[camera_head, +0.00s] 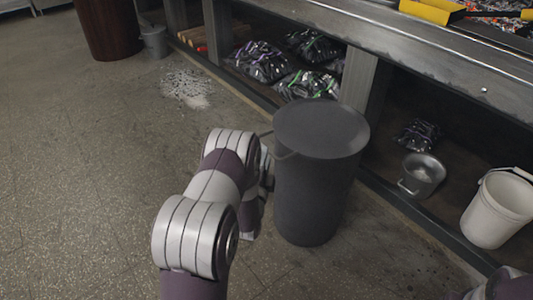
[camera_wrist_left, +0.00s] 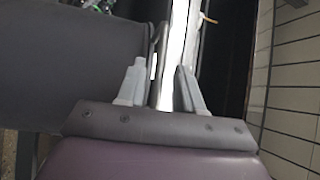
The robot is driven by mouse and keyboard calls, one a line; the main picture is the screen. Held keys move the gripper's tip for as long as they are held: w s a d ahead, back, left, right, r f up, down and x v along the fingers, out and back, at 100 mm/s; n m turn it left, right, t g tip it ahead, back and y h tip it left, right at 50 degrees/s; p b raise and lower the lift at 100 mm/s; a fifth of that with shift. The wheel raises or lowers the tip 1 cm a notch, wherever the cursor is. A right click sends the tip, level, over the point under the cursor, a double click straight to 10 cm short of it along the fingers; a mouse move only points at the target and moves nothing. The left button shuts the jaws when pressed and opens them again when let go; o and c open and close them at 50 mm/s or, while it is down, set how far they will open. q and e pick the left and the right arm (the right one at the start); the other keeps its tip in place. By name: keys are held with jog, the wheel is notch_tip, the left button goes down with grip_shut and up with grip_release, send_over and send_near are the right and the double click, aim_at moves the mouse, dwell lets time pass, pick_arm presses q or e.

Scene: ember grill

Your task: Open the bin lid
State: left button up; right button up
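The dark grey round bin (camera_head: 310,200) stands upright on the floor, and its flat lid (camera_head: 320,127) is shut on top. A thin handle sticks out from the lid's left side; in the left wrist view a thin grey bar (camera_wrist_left: 153,45) lies beside the bin wall (camera_wrist_left: 70,65). My left arm reaches up along the bin's left side, and its gripper is mostly hidden behind the arm in the head view. In the left wrist view my left gripper (camera_wrist_left: 162,75) is open, with the bar near or between its fingers; contact cannot be told. My right gripper is out of view.
A metal counter (camera_head: 440,60) with a lower shelf runs behind the bin, holding bagged charcoal (camera_head: 262,62). A metal pot (camera_head: 422,174) and a white bucket (camera_head: 498,210) stand to the right. Floor to the left is mostly clear, apart from spilled debris (camera_head: 188,86).

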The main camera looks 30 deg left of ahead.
pick_arm(q)
jog(key=b+x, duration=0.1)
jog(key=x, duration=0.3)
jog(key=shift+w+r, duration=0.1)
jog(key=shift+w, duration=0.1)
grip_shut()
